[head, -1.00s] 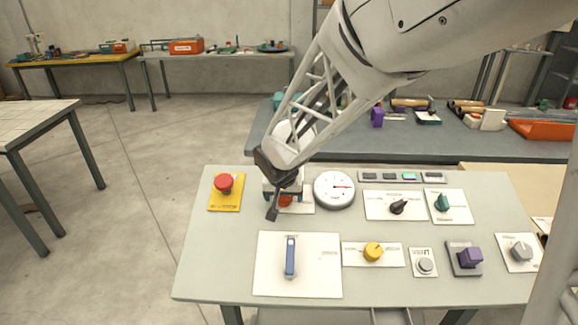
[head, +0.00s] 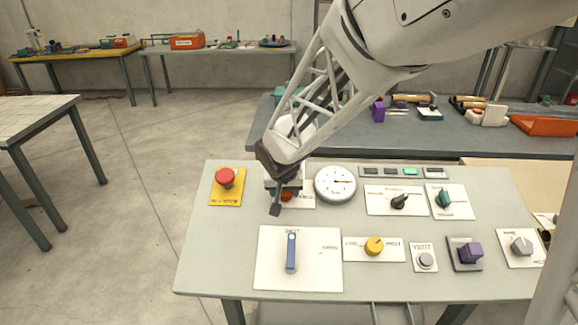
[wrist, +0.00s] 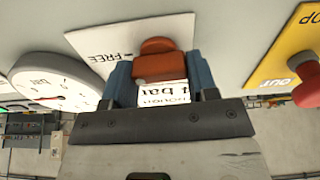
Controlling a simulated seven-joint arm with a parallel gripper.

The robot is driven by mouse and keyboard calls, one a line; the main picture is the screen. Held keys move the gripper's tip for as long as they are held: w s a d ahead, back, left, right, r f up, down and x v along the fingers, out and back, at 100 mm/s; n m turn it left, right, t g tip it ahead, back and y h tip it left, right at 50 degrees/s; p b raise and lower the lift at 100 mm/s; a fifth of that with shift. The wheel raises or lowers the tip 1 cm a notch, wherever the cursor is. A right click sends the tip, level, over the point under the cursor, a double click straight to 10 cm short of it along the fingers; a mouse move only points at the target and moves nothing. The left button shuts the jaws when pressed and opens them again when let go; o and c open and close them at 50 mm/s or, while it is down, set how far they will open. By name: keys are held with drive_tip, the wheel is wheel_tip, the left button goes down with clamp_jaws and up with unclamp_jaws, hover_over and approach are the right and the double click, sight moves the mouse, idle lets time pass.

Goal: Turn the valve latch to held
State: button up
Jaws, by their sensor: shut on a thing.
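The valve latch is an orange-red knob (wrist: 155,62) on a white plate (wrist: 95,38) at the back left of the panel. The plate carries the word FREE beside the knob; other print on it is partly covered. In the head view only a little of the orange knob (head: 287,196) shows under my wrist. My gripper (wrist: 160,80) is shut on the knob, with one blue finger on each side of it. In the head view my gripper (head: 286,188) reaches down to the plate, and its fingers are mostly hidden.
A red mushroom button (head: 225,177) on a yellow plate stands close left of my gripper. A round white gauge (head: 335,184) stands close right. A blue lever (head: 291,250) lies in front. A yellow knob (head: 375,245) and a purple knob (head: 470,252) are further right.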

drive_tip(key=n, duration=0.4)
drive_tip(key=shift+a+n, duration=0.1)
drive_tip(key=shift+n, duration=0.3)
drive_tip(key=n, duration=0.4)
drive_tip(key=shift+y, duration=0.3)
drive_tip(key=n, duration=0.4)
drive_tip(key=shift+s+g, duration=0.1)
drive_tip(key=shift+g, duration=0.2)
drive_tip(key=n, duration=0.4)
drive_tip(key=shift+n, duration=0.3)
drive_tip(key=shift+s+g, duration=0.1)
drive_tip(key=shift+g, duration=0.2)
drive_tip(key=o, duration=0.9)
drive_tip(key=shift+a, duration=0.1)
drive_tip(key=shift+r, duration=0.1)
